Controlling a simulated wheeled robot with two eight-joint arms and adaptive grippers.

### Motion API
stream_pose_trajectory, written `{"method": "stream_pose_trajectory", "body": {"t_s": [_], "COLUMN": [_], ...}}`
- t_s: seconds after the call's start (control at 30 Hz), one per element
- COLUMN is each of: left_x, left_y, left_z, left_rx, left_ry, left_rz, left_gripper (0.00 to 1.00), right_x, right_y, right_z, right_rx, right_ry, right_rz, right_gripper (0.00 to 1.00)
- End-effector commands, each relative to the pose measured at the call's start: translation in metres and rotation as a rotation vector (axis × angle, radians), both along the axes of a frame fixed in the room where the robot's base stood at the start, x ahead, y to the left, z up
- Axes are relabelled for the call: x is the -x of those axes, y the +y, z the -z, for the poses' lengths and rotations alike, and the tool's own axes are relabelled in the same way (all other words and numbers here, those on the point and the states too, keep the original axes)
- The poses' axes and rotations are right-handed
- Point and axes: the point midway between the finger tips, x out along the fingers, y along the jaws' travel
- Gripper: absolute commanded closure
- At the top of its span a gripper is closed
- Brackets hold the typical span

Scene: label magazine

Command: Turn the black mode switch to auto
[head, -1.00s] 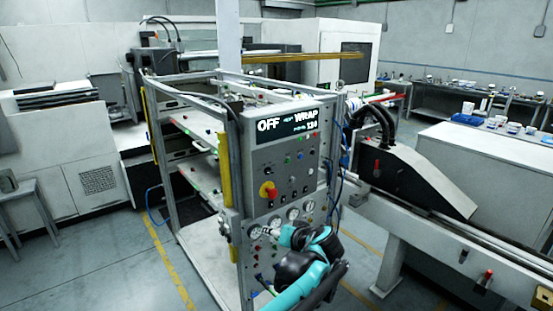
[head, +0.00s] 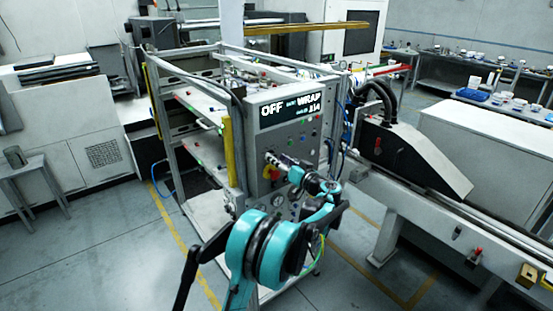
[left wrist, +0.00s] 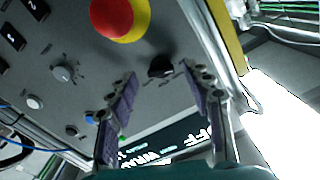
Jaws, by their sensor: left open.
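The grey control panel (head: 296,140) stands on the frame of the machine; its display (head: 290,108) reads OFF and WRAP. In the left wrist view, which is turned over, the black mode switch (left wrist: 160,67) sits on the panel face between the fingers of my left gripper (left wrist: 160,82). The gripper is open, with a finger to either side of the switch; I cannot tell whether they touch it. In the head view the left gripper (head: 270,158) is at the panel and hides the switch. My right gripper is not in view.
A red emergency stop on a yellow ring (left wrist: 120,18) is close to the switch. A grey knob (left wrist: 63,73) and other buttons share the panel. A yellow post (head: 229,158) and metal frame stand beside it. The floor at the lower left (head: 90,260) is clear.

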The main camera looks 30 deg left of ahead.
Motion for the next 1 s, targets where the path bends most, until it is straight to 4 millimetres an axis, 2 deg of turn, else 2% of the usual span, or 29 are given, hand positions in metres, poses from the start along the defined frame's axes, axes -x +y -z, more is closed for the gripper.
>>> {"method": "stream_pose_trajectory", "body": {"t_s": [0.13,0.4,0.6,1.0], "left_x": [-0.0037,-0.0045,-0.0044,-0.0045], "left_y": [0.0105,0.0115,0.0114,0.0112], "left_z": [-0.0002,-0.0005,-0.0004,-0.0002], "left_rx": [0.001,0.001,0.001,-0.018], "left_ry": [0.000,0.000,0.001,0.047], "left_rz": [-0.001,0.001,0.001,0.001], "left_gripper": [0.50,0.50,0.99,0.99], "right_x": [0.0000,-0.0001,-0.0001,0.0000], "right_y": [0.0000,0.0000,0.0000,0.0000], "right_z": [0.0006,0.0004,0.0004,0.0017], "right_rx": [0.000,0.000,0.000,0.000], "right_ry": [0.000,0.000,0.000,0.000], "right_rz": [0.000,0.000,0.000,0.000], "right_gripper": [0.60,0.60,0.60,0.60]}}
